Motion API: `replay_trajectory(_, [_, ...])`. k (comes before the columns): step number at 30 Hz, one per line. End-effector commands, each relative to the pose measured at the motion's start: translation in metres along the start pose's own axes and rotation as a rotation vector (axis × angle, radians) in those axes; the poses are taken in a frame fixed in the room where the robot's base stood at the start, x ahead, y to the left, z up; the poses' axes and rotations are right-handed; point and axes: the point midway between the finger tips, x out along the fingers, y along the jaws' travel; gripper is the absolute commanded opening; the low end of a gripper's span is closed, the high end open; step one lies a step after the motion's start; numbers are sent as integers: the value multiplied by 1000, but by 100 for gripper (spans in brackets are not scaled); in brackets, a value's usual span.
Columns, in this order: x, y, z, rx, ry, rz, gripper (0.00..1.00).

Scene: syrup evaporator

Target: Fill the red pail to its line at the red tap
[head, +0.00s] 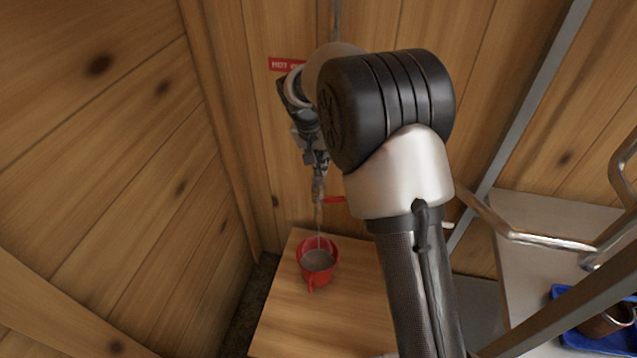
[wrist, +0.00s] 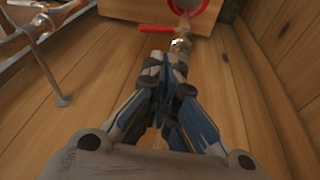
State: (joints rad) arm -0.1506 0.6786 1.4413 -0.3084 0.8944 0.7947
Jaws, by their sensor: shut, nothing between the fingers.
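The red pail (head: 322,277) stands upright on a wooden stand below the tap. A grey-brown surface shows inside it; I cannot make out a fill line. A thin pale stream appears to run from the tap (head: 318,188) into the pail. The tap's red lever (head: 334,200) sticks out sideways to the right. In the wrist view the lever (wrist: 158,29), the brass-coloured tap (wrist: 182,42) and the pail's rim (wrist: 204,8) show past my fingertips. My gripper (head: 316,158) is shut and empty, just above the tap; I cannot tell whether it touches it.
The wooden stand (head: 350,312) has bare room around the pail. A red label (head: 286,64) is on the plank wall above. At right are a pale counter (head: 520,262), metal bars, and a blue tray (head: 582,340) holding a dark cup (head: 605,322).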

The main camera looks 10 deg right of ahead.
Motion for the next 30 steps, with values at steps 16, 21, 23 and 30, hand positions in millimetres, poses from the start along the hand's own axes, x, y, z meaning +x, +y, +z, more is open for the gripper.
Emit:
replay_trajectory(16, [67, -3, -8, -52, 42, 13, 0])
replay_trajectory(21, [100, -2, -9, -50, 42, 12, 0])
replay_trajectory(23, [109, 2, -7, -51, 43, 12, 0])
replay_trajectory(30, [128, 8, -2, -51, 44, 11, 0])
